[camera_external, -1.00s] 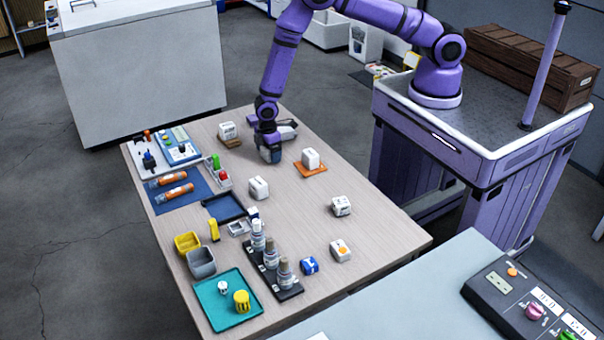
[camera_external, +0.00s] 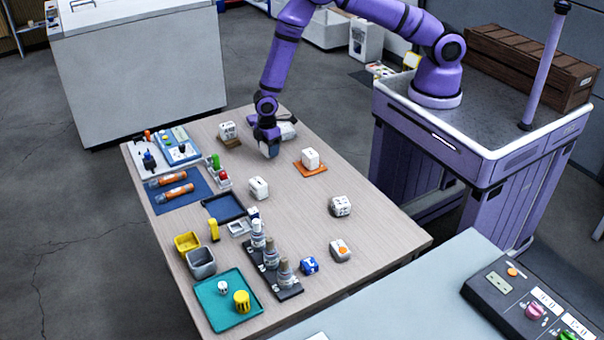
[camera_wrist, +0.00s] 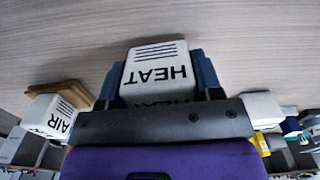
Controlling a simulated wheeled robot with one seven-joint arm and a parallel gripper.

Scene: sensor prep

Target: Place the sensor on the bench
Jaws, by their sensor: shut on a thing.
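A white block sensor marked HEAT (camera_wrist: 155,66) sits between the two dark blue fingers of my gripper (camera_wrist: 158,82) in the wrist view, with its label upside down. My gripper is shut on it. In the external view my gripper (camera_external: 270,149) points down over the far part of the wooden-topped bench (camera_external: 300,218). The fingers largely hide the held sensor there. I cannot tell whether its underside touches the bench top.
A white block marked AIR (camera_wrist: 48,117) is by a brown pad, left in the wrist view. Another white block (camera_external: 310,157) is on an orange pad (camera_external: 311,170). A teal tray (camera_external: 215,312) and dark bottle rack (camera_external: 290,291) are nearer. Bare bench lies between the blocks.

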